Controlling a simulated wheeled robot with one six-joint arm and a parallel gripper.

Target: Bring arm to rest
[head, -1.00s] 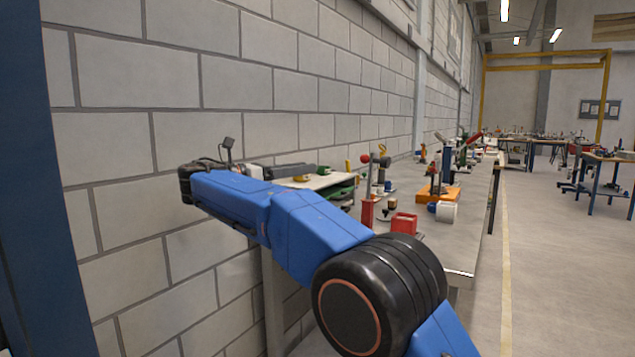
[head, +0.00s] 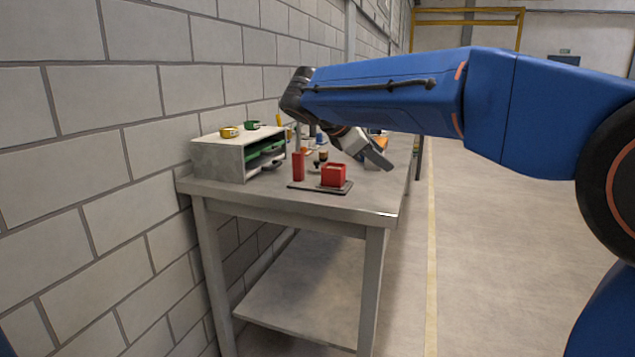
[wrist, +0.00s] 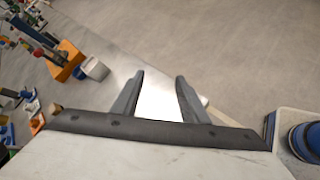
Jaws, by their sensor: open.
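My arm, blue with black joints, reaches across the upper right of the head view. My gripper (head: 378,160) hangs from its far end, above the right side of the workbench (head: 230,192). In the wrist view my gripper (wrist: 160,95) shows two dark fingers, spread apart with nothing between them. Beyond the fingers lie the bench's bright edge and the floor. Part of the bench behind the arm is hidden in the head view.
On the bench stand a grey shelf unit (head: 217,156) with green trays, a red upright block (head: 298,166) and a red box (head: 334,175) on a dark plate. An orange block (wrist: 66,62) shows in the wrist view. A block wall (head: 100,200) runs along the left; the floor (head: 500,250) at right is clear.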

